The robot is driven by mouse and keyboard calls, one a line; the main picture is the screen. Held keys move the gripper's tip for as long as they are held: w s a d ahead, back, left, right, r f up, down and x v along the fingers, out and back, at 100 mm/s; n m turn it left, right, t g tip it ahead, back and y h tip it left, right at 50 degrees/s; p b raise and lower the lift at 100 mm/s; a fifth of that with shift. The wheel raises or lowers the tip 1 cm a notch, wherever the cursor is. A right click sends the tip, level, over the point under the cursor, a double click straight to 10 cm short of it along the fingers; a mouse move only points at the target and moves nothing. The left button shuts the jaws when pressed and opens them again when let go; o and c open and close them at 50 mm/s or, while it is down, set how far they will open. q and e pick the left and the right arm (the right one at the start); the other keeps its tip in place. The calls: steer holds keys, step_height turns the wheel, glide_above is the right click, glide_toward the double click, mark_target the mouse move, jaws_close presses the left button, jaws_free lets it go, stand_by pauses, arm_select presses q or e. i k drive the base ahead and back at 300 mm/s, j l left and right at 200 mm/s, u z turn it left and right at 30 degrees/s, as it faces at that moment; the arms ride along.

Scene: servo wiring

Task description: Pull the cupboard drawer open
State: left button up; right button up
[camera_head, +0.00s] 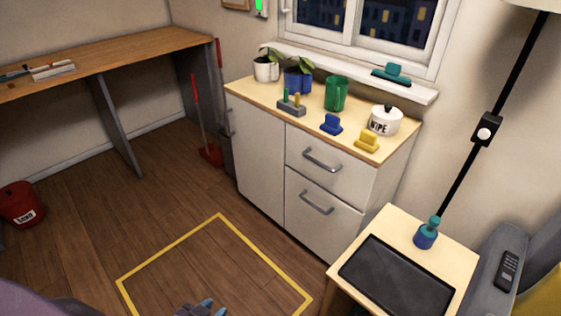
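The white cupboard (255,168) with a wooden top stands against the wall under the window. Its right side has an upper drawer (343,175) with a grey bar handle (322,159) and a lower drawer (300,222) with a similar handle (316,203). Both drawer fronts look flush and closed. My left gripper (203,307) shows only in part at the bottom edge, low over the floor and well apart from the cupboard. Its fingers are cut off, so open or shut cannot be told. My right gripper is not in view.
A small table (389,222) with a dark tray (355,270) stands close to the cupboard's right front. Yellow tape (170,250) marks clear floor before the cupboard. A red dustpan (211,155) stands left of it.

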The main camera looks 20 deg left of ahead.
mark_target(352, 179)
steer(key=j+u, duration=0.2)
steer(key=u, duration=0.15)
steer(key=i+j, duration=0.15)
steer(key=j, duration=0.2)
steer(key=i+j+u, duration=0.1)
steer(key=j, duration=0.2)
steer(key=i+j, duration=0.2)
steer(key=j, duration=0.15)
